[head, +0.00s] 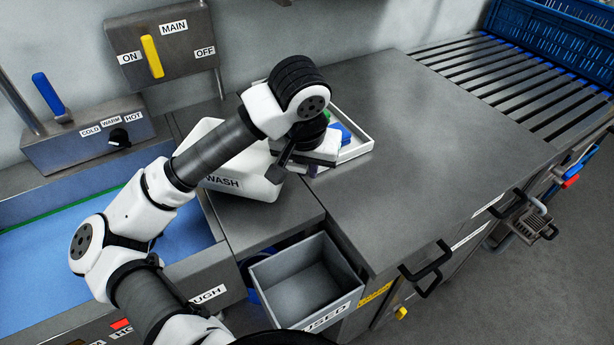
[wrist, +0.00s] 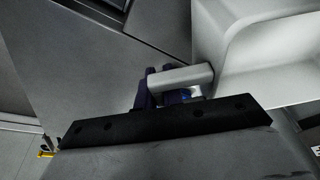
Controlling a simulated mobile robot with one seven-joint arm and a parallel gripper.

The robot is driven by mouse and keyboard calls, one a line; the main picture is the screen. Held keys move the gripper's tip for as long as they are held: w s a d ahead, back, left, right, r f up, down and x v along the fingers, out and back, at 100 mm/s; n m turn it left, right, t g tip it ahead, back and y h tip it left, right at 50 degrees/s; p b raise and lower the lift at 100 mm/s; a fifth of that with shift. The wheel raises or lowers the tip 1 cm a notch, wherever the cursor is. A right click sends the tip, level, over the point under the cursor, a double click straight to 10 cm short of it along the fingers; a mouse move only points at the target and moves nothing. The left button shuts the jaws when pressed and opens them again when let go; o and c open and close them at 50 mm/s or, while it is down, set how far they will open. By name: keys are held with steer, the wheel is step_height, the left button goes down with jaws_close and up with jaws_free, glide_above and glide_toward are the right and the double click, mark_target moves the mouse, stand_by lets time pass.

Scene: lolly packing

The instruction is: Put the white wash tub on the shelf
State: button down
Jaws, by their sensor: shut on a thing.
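The white wash tub (head: 262,188), lettered WASH, is behind my forearm in the head view. It looks tilted, over the narrow steel counter between the blue belt and the steel bench. I cannot tell whether it touches the counter. My gripper (wrist: 172,88) is shut on a white bar-like part at the tub's edge. In the wrist view the tub's pale wall (wrist: 265,50) fills the upper right. In the head view my wrist hides the fingertips and part of the tub. I cannot make out a shelf in either view.
A white tray (head: 356,146) with blue and green items stands on the steel bench (head: 410,150), close right of my gripper. A grey bin (head: 300,285) lettered USED sits below the counter front. A switch box (head: 160,45) is on the wall. The bench's middle is clear.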

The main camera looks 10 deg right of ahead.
step_height(320, 180, down, 4)
steer(key=shift+f+p, duration=0.1)
steer(key=shift+p, duration=0.25)
steer(key=shift+f+b, duration=0.25)
steer(key=shift+b, duration=0.1)
steer(key=c, duration=1.5)
jaws_free()
steer(key=shift+r, duration=0.1)
